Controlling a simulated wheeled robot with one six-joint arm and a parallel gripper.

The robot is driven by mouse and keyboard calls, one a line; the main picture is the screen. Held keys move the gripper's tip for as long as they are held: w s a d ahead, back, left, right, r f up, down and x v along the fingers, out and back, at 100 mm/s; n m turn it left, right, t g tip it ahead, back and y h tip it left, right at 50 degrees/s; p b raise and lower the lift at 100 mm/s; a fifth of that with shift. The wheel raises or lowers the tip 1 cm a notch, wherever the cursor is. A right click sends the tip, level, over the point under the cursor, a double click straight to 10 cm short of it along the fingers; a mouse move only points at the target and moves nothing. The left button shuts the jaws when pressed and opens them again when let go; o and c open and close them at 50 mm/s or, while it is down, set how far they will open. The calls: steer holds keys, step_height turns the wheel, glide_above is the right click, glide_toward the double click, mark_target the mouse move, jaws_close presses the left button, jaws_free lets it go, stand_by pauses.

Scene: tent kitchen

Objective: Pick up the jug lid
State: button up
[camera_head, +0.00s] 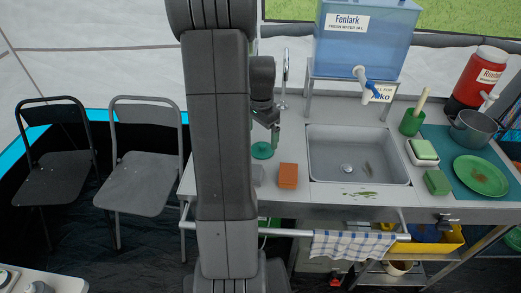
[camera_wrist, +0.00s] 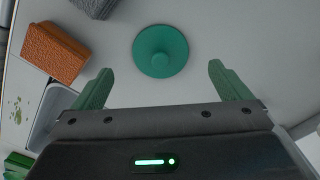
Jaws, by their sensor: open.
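The jug lid (camera_wrist: 161,51) is a round green disc with a knob in its middle. It lies flat on the grey worktop, and it also shows in the head view (camera_head: 262,151) left of the sink. My gripper (camera_wrist: 158,88) is open and empty, its two green fingers apart. In the wrist view the lid lies beyond the fingertips, roughly centred between them and not touched. In the head view my gripper (camera_head: 275,135) hangs close by the lid, on its right side; part of my arm hides the counter to the left.
An orange-brown block (camera_head: 288,175) and a grey block (camera_wrist: 94,5) lie near the lid. The sink (camera_head: 358,155) is to the right. A blue water tank (camera_head: 364,45) stands on a rack behind it. Two folding chairs stand on the left.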

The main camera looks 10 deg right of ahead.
mark_target(262, 144)
steer(key=shift+w+d+f, duration=0.1)
steer(key=shift+d+f, duration=0.05)
steer(key=shift+f, duration=2.5)
steer(key=c, duration=1)
